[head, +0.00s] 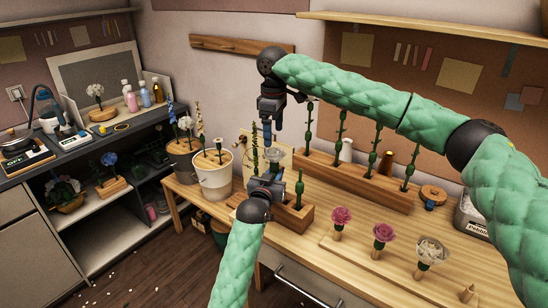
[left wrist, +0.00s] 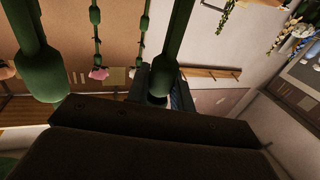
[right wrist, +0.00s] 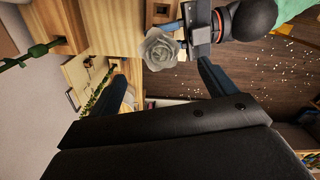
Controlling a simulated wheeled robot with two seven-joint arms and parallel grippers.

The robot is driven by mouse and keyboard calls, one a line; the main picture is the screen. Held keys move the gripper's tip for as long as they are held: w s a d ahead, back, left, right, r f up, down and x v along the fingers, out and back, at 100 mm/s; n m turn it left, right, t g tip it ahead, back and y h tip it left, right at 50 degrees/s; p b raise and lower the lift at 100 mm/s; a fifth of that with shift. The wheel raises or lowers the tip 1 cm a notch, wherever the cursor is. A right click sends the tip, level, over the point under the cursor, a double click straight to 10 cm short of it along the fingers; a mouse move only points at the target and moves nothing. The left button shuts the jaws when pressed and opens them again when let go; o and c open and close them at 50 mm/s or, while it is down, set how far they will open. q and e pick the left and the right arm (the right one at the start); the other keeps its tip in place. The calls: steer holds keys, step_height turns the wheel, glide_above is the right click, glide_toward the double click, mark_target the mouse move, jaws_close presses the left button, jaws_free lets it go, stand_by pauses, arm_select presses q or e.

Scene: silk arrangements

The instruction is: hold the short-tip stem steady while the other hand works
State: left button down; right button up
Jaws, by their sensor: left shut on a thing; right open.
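My left gripper (head: 270,174) is shut at the small wooden block (head: 297,220) on the bench. In the left wrist view a dark green stem (left wrist: 172,42) with a swollen end runs to its jaws; I take this as the short-tip stem. Its held part is hidden. A pale grey rose (right wrist: 160,48) shows beside the left fingers in the right wrist view. Another green stem (head: 299,187) stands upright in the block; it also shows in the left wrist view (left wrist: 40,72). My right gripper (head: 267,138) is open and empty, pointing down above the left one.
A long wooden rack (head: 350,185) with several upright green stems stands behind. A tin (head: 470,214) is at the far right.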

mark_target(274, 148)
steer(key=shift+f, duration=5.35)
steer(key=c, duration=1.1)
steer(key=shift+c, duration=0.2)
steer(key=shift+r, duration=1.2)
steer(key=shift+r, duration=1.3)
steer(key=shift+r, duration=0.1)
steer(key=shift+r, duration=0.9)
